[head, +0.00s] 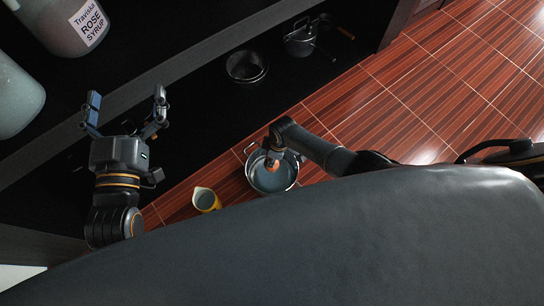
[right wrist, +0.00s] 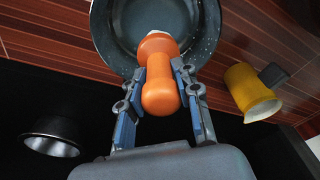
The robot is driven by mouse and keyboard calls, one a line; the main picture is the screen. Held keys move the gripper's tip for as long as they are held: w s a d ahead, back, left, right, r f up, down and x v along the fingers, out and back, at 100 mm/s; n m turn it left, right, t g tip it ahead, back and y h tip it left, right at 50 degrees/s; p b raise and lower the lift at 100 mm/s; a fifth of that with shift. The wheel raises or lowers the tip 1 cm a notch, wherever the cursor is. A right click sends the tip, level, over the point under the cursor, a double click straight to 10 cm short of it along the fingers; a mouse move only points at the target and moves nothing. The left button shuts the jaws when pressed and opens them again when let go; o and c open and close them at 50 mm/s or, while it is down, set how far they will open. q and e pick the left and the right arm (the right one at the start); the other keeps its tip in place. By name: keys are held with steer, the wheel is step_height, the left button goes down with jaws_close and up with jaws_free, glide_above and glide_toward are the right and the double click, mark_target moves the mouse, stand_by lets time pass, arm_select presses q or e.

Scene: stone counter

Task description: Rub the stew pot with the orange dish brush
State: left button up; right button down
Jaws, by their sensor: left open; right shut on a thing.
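The stew pot (head: 292,181) is grey-blue inside with a speckled rim, and it stands by the wooden tiled surface. In the right wrist view the pot (right wrist: 205,30) fills the top middle. My right gripper (right wrist: 160,82) is shut on the orange dish brush (right wrist: 160,92), holding it by the handle with the far end towards the pot's inside. The brush's bristles are mostly hidden, so I cannot tell whether they touch the pot. My left gripper (head: 126,108) is open and empty, above a dark area at the left, well away from the pot.
A yellow jug (head: 206,200) stands left of the pot and shows in the right wrist view (right wrist: 250,92). A rose syrup jar (head: 62,25) is at top left.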

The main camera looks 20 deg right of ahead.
step_height(320, 180, up, 2)
steer(key=shift+p, duration=0.9)
steer(key=shift+r, duration=0.15)
steer(key=shift+r+p, duration=0.45)
steer(key=shift+p, duration=0.15)
arm_select(q)
steer(key=s+a+f+g+y, duration=0.1)
steer(key=s+f+g, duration=0.3)
steer(key=f, duration=0.4)
steer(key=s+a+f+g+y+p, duration=0.1)
steer(key=s+a+f+g+y, duration=0.1)
steer(key=s+a+f+g, duration=0.2)
steer(key=shift+s+f+n+g+y, duration=0.3)
steer(key=shift+s+f+g, duration=0.45)
steer(key=shift+f+g, duration=1.15)
arm_select(e)
steer(key=shift+r, duration=0.65)
arm_select(q)
steer(key=shift+f, duration=0.2)
